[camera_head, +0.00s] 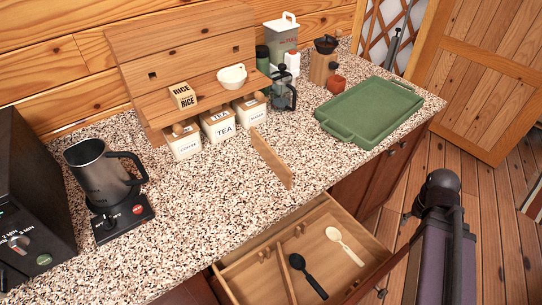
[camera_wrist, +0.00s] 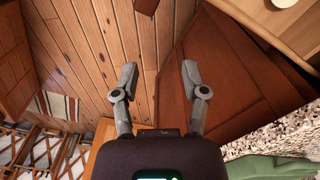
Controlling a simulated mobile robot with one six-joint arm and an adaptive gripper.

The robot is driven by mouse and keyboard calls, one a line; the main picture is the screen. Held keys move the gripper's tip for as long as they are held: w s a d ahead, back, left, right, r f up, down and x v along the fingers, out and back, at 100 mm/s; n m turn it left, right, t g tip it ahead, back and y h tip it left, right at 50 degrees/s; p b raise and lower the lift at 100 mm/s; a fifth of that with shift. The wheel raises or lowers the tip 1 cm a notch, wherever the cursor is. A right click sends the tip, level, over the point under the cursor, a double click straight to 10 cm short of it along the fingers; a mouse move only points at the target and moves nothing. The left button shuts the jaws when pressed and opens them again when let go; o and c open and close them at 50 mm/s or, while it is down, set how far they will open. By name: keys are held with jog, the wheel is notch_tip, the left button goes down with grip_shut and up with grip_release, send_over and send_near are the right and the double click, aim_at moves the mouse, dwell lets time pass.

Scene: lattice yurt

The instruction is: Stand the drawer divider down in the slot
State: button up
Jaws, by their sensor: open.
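The drawer divider (camera_head: 271,158), a thin wooden board, stands on its long edge on the speckled counter, behind the open drawer (camera_head: 240,269). The drawer has notched wooden pieces at its middle that look like the slot (camera_head: 265,254), and a fixed partition (camera_head: 286,277). A black spoon (camera_head: 308,275) and a cream spoon (camera_head: 345,245) lie in it. My gripper (camera_wrist: 160,75) is open and empty in the wrist view, with cabinet fronts and floor beyond it. It is apart from the divider, which that view does not show.
A green tray (camera_head: 368,110) lies on the counter's right. A kettle (camera_head: 103,173) on its base stands left, beside a black appliance (camera_head: 32,190). A wooden shelf (camera_head: 185,65) with white canisters (camera_head: 218,124) stands behind the divider. The counter around the divider is mostly clear.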

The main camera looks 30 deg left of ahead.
jog(key=w+a+r+n+p, duration=0.2)
jog(key=w+a+r+p, duration=0.1)
jog(key=a, duration=0.3)
jog(key=w+a+r+n+p, duration=0.1)
jog(key=w+a+r+p, duration=0.2)
jog(key=a, duration=0.4)
notch_tip(320, 180, up, 14)
jog(key=n+p, duration=0.8)
jog(key=p, duration=0.5)
send_over(269, 148)
jog(key=shift+a+f, duration=0.15)
jog(key=shift+f, duration=0.05)
jog(key=shift+f, duration=0.15)
notch_tip(269, 148, down, 8)
jog(key=b, duration=0.8)
jog(key=shift+f, duration=0.2)
jog(key=shift+w+f+b, duration=0.1)
jog(key=shift+f+b, duration=2.5)
jog(key=shift+b, duration=0.2)
